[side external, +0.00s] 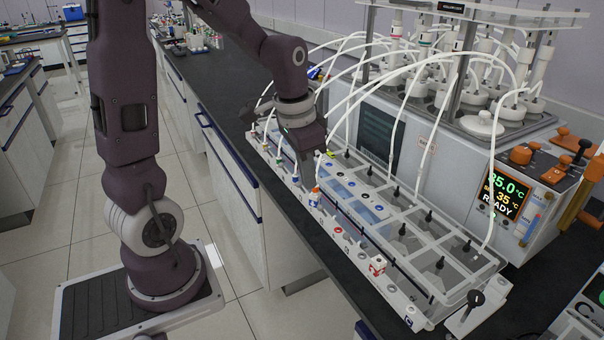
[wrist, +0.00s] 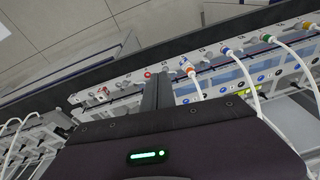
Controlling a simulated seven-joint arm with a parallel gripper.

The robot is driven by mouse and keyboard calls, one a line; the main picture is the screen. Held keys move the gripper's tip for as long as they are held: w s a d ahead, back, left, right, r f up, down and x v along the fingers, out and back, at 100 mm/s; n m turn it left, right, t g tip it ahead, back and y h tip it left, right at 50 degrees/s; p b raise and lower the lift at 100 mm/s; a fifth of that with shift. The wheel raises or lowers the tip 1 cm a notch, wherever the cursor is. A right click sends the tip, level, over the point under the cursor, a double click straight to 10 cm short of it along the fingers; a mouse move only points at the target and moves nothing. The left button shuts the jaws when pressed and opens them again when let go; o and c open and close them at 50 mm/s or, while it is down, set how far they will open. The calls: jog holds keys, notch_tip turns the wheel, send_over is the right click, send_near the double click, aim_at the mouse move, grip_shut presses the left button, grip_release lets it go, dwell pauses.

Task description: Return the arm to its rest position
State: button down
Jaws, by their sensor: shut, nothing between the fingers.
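My gripper (side external: 306,180) points down over the long rack of clear chambers (side external: 455,250), at its front rail (side external: 345,240). Its dark fingers are together with nothing between them; they also show in the wrist view (wrist: 157,92). A white connector with an orange band (side external: 315,197) stands on the rail close beside the fingers; in the wrist view it (wrist: 187,68) is just right of them, with a white tube. I cannot tell whether the fingers touch the rail.
White tubes arch from the rack to the reactor unit (side external: 400,130) behind. A blue-banded connector (wrist: 228,52) and others stand along the rail. A small red-and-white block (side external: 377,265) sits on the rail to the right. The floor aisle (side external: 60,190) at left looks clear.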

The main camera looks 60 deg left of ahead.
jog(key=shift+s+r, duration=0.3)
jog(key=shift+s, duration=0.45)
jog(key=shift+d+r, duration=0.1)
jog(key=s+d+r+t, duration=0.1)
jog(key=s+d+r, duration=0.3)
jog(key=s, duration=0.2)
jog(key=s+d+r+n+t, duration=0.1)
jog(key=s+d+r+t, duration=0.1)
jog(key=s+d+r, duration=0.2)
jog(key=s+d, duration=0.1)
jog(key=s, duration=0.2)
jog(key=shift+s+d, duration=0.15)
jog(key=shift+d, duration=0.1)
jog(key=shift+r, duration=0.1)
